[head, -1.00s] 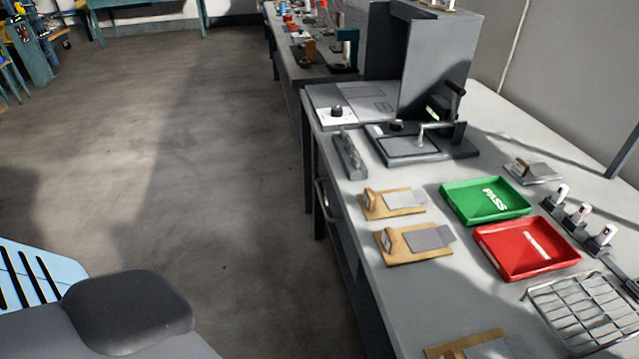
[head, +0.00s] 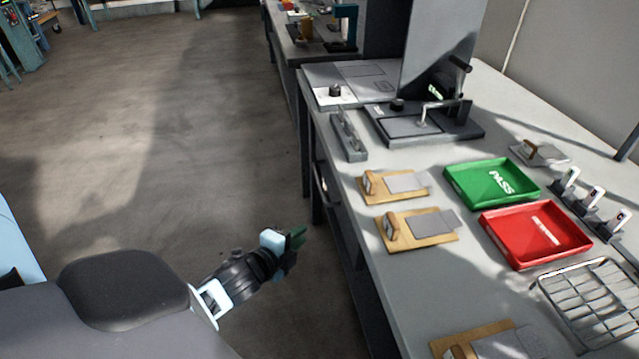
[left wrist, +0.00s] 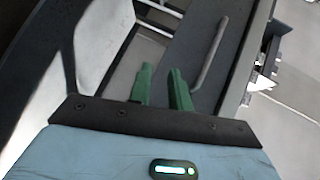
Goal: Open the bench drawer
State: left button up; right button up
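The bench drawer's handle (head: 320,190) is a curved bar on the bench's aisle side, under the worktop edge. In the left wrist view the handle (left wrist: 211,54) stands on the dark grey drawer front (left wrist: 182,45), which looks closed. My left gripper (head: 300,234) is over the floor beside the bench, nearer to me than the handle. In the left wrist view its green fingers (left wrist: 160,72) are apart with nothing between them. The handle is to the right of and beyond the fingers, not touching them. My right gripper is not in view.
On the worktop (head: 400,290) are a green PASS tray (head: 470,188), a red tray (head: 515,240), wooden boards with grey plates (head: 425,238), a wire rack (head: 590,300) and a grey machine (head: 425,122). The floor (head: 200,150) left of the bench is clear.

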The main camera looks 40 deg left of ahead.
aim_at(319, 180)
pick_arm(q)
jog(key=w+a+r+m+t, duration=0.2)
jog(key=w+a+r, duration=0.2)
jog(key=w+r, duration=0.25)
jog(key=shift+y, duration=0.3)
jog(key=shift+w+a+f+b, duration=0.15)
jog(key=shift+w+b, duration=0.1)
jog(key=shift+w, duration=1)
jog(key=shift+w+d+f+b, duration=0.15)
jog(key=shift+w+b, duration=0.15)
jog(key=shift+w, duration=0.95)
jog(key=shift+w+a+f+b, duration=0.15)
jog(key=shift+w+b, duration=0.1)
jog(key=shift+w, duration=1)
grip_shut()
